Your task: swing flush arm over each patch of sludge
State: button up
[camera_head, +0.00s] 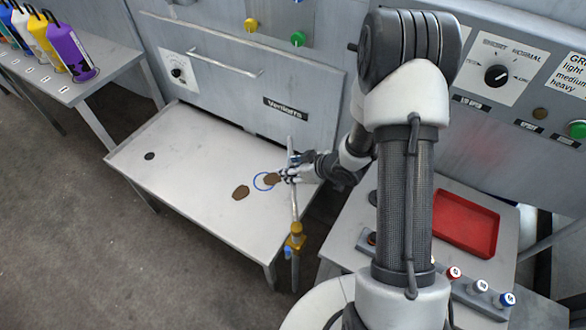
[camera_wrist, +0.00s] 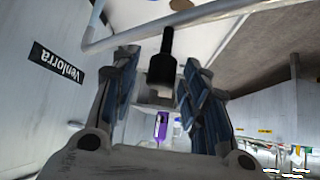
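Two brown sludge patches lie on the pale table: one (camera_head: 240,192) lies bare, and the other (camera_head: 272,179) overlaps a blue ring (camera_head: 256,183). The flush arm (camera_head: 295,210) is a grey pipe on a yellow pivot at the table's front edge, reaching back past the right side of the patches. In the wrist view its pipe (camera_wrist: 215,12) crosses the top, with a black handle (camera_wrist: 168,60) hanging from it. My gripper (camera_head: 290,174) is beside the pipe. In the wrist view my gripper (camera_wrist: 160,75) has its fingers apart, with gaps either side of the handle.
A dark round drain (camera_head: 149,156) is at the table's left. A grey cabinet wall with a handle bar (camera_head: 225,65) stands behind. Coloured bottles (camera_head: 68,50) stand on a left bench. A red tray (camera_head: 465,222) and coloured knobs are on the right console.

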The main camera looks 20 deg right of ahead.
grip_shut()
dwell(0.3)
dwell(0.3)
